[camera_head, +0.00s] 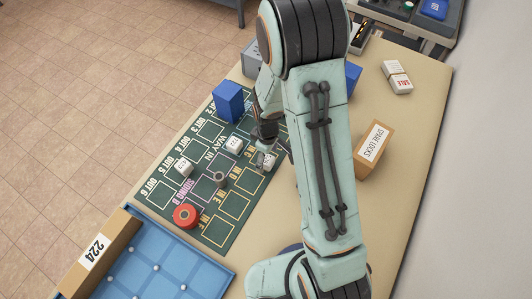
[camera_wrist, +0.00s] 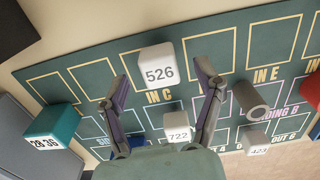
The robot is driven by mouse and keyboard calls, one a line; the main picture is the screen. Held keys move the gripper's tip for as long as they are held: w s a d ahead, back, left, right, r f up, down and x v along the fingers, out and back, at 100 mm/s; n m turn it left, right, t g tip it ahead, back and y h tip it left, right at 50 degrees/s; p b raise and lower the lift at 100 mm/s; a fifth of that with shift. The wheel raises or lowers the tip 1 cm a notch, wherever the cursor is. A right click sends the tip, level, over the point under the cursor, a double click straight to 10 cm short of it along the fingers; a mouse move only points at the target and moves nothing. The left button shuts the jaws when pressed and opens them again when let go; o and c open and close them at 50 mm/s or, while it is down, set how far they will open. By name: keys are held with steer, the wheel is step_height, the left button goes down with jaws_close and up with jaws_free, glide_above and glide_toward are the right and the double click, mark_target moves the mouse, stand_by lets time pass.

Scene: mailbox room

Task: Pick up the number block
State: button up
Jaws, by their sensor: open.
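Several white number blocks stand on the green mat (camera_head: 214,238). The block marked 526 (camera_wrist: 158,66) sits by the "IN C" label in the wrist view, framed between my fingertips with gaps on both sides. In the head view a white block (camera_head: 269,161) shows just beside my gripper (camera_head: 264,146). My gripper (camera_wrist: 160,76) is open and empty. The block marked 722 (camera_wrist: 178,134) is nearer my palm, between the lower parts of the fingers as seen. The block marked 423 (camera_wrist: 257,144) is at the lower right.
A grey hollow cylinder (camera_wrist: 250,97) stands right of my right finger. A teal block (camera_wrist: 56,127) is at the left. The head view also shows a red round object (camera_head: 185,216), a blue block (camera_head: 228,101), a SPARE LOCKS box (camera_head: 373,149) and a blue tray (camera_head: 205,278).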

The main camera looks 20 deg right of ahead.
steer(key=shift+f, duration=0.95)
steer(key=c, duration=1)
steer(key=shift+r, duration=0.15)
steer(key=shift+c, duration=0.2)
